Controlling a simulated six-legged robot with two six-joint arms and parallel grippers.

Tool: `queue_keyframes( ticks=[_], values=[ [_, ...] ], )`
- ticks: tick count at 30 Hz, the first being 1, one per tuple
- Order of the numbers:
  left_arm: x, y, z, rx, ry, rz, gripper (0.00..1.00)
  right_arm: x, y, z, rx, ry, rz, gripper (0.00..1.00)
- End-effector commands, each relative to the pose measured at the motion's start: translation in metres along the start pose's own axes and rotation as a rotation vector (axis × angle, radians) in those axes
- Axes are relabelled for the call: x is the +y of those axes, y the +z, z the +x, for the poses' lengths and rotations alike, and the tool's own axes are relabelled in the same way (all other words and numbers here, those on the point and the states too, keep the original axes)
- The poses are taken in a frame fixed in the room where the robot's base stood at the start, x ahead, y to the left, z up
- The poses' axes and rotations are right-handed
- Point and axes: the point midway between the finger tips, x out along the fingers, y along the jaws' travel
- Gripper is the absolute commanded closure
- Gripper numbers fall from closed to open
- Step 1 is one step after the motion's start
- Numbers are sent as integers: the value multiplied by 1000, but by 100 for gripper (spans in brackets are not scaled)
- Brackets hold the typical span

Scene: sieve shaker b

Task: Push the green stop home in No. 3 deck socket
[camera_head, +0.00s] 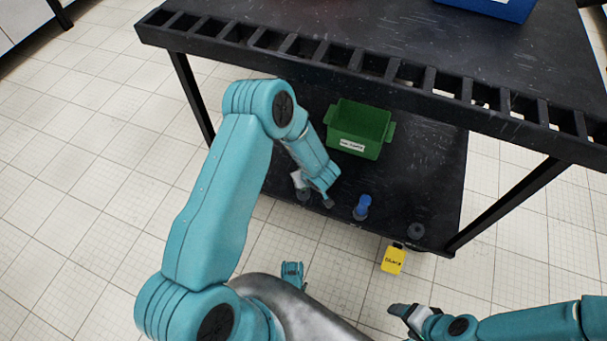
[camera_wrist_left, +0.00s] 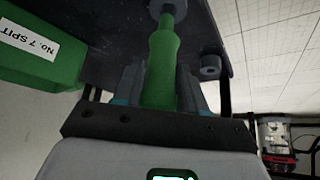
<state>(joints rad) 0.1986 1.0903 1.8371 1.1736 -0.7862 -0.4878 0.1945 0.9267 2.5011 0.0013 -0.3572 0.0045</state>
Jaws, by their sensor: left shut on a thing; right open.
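The green stop (camera_wrist_left: 160,68) stands between the fingers of my left gripper (camera_wrist_left: 160,85), which is shut on it. Its far end meets a grey round collar (camera_wrist_left: 168,8) at the top of the left wrist view; how deep it sits there cannot be told. In the head view my left gripper (camera_head: 326,200) is low over the dark lower deck (camera_head: 432,190), and the stop is hidden. Another grey socket (camera_wrist_left: 210,65) shows beside it in the wrist view. I cannot read which socket is No. 3. My right gripper (camera_head: 403,311) is open and empty over the floor.
A green box (camera_head: 360,129) with a white label stands on the deck behind my left gripper. A blue stop (camera_head: 362,207) stands to the right, then an empty-looking grey socket (camera_head: 416,231). A yellow tag (camera_head: 393,260) hangs at the deck edge. The slotted upper rail (camera_head: 350,75) overhangs the deck.

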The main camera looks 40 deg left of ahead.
Motion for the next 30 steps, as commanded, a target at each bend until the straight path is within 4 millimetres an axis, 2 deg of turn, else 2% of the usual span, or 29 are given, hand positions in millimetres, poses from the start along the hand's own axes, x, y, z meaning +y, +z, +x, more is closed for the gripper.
queue_keyframes(
  ticks=[30],
  values=[
    [0, -1, -1, 0, 0, 0, 91, -3, 0, -8, 0, 0, 0, 29]
  ],
)
